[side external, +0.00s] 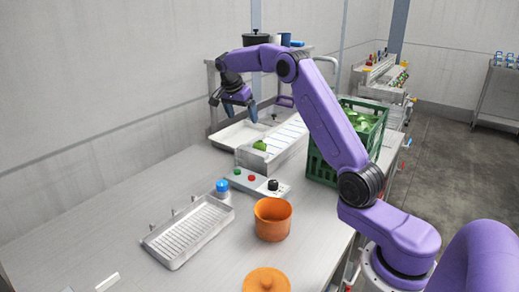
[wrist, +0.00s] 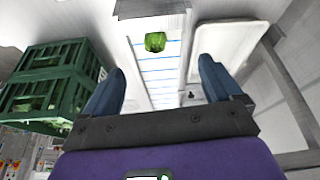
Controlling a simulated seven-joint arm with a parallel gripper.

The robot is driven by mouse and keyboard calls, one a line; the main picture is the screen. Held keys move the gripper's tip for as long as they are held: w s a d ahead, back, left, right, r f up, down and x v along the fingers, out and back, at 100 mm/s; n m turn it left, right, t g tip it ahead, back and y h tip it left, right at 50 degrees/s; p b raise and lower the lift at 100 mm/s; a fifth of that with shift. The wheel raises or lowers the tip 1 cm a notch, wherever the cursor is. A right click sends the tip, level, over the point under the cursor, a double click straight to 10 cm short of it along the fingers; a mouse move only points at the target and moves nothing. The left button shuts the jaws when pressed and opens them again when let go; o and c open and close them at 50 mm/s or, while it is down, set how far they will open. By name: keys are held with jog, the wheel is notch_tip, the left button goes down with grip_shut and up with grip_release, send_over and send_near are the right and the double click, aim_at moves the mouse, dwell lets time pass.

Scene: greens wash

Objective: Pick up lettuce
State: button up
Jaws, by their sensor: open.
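A green lettuce (side external: 260,146) sits at the near end of a white conveyor with blue lines (side external: 283,140). In the wrist view the lettuce (wrist: 155,42) lies on the belt, beyond the fingertips and near the top of the picture. My gripper (side external: 240,112) is raised above the left side of the conveyor, over a white tray (side external: 228,136), apart from the lettuce. In the wrist view my gripper (wrist: 160,78) has its two blue fingers spread wide with nothing between them. More green heads show in a green crate (side external: 322,164) right of the conveyor.
A shelf with a black pot (side external: 257,39) stands behind.

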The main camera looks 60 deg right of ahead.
aim_at(258, 141)
jog(key=shift+m, duration=0.5)
jog(key=x, duration=0.4)
jog(key=d+x, duration=0.1)
jog(key=x, duration=0.3)
jog(key=d+x, duration=0.1)
jog(key=x, duration=0.4)
jog(key=shift+s+r, duration=0.25)
jog(key=shift+r, duration=0.1)
jog(key=shift+s+x, duration=0.2)
jog(key=shift+x, duration=1.15)
jog(key=shift+s+x, duration=0.2)
jog(key=shift+x, duration=1.1)
jog(key=shift+d, duration=0.1)
jog(key=shift+r, duration=0.1)
jog(key=c, duration=1.2)
